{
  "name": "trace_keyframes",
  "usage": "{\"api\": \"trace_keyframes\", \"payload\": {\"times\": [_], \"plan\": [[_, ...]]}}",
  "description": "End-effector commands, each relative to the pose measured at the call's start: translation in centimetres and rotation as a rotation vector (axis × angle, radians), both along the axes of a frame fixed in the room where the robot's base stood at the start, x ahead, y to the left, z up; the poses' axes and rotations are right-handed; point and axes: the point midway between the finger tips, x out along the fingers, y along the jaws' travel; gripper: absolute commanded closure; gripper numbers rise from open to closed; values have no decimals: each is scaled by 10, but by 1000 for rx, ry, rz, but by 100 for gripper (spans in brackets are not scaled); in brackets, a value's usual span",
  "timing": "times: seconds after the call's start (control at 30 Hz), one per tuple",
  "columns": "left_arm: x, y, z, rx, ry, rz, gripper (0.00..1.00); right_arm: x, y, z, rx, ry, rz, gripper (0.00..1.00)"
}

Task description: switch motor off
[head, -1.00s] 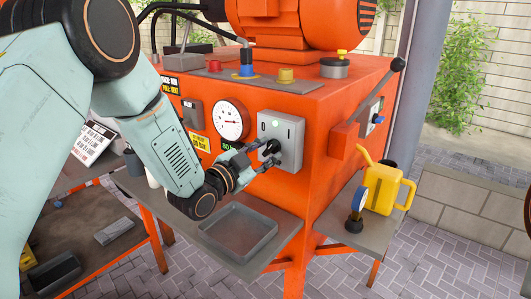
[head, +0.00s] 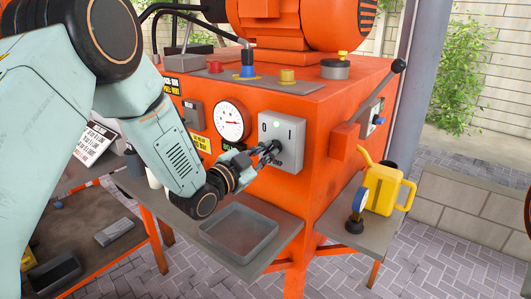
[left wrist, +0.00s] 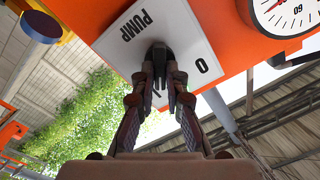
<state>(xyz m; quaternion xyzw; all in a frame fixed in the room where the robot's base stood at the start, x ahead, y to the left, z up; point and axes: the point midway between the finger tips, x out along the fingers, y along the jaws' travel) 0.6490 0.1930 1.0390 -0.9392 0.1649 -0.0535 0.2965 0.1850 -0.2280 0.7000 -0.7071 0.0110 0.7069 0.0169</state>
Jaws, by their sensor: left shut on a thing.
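A grey switch box (head: 292,118) on the front of the orange machine carries the marks 0 and I, a small pale green light, and the word PUMP, partly covered. My left gripper (head: 269,151) reaches it from the left and is shut on the box's dark knob. The left wrist view shows the fingers (left wrist: 160,75) closed around the dark knob (left wrist: 159,52), against the white face (left wrist: 135,45) with PUMP and 0. The fingers hide much of the knob, so its exact setting is unclear. The orange motor (head: 300,18) sits on top. My right gripper is not in view.
A round gauge (head: 231,121) is left of the box. Below is a shelf with an empty grey tray (head: 240,232). A yellow watering can (head: 385,190) stands on the right shelf. A lever (head: 398,65) juts out at the upper right. Coloured buttons (head: 247,68) line the top.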

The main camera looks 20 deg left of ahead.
Motion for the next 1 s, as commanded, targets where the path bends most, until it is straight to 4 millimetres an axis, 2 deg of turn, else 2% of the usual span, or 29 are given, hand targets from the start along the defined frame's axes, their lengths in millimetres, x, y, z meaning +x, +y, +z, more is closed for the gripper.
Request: {"api": "trace_keyframes", "payload": {"times": [0.37,1.0], "plan": [[-1,1,-3,-116,51,2,100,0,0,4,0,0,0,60],[-1,2,-5,-664,257,3,100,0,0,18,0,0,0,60]]}}
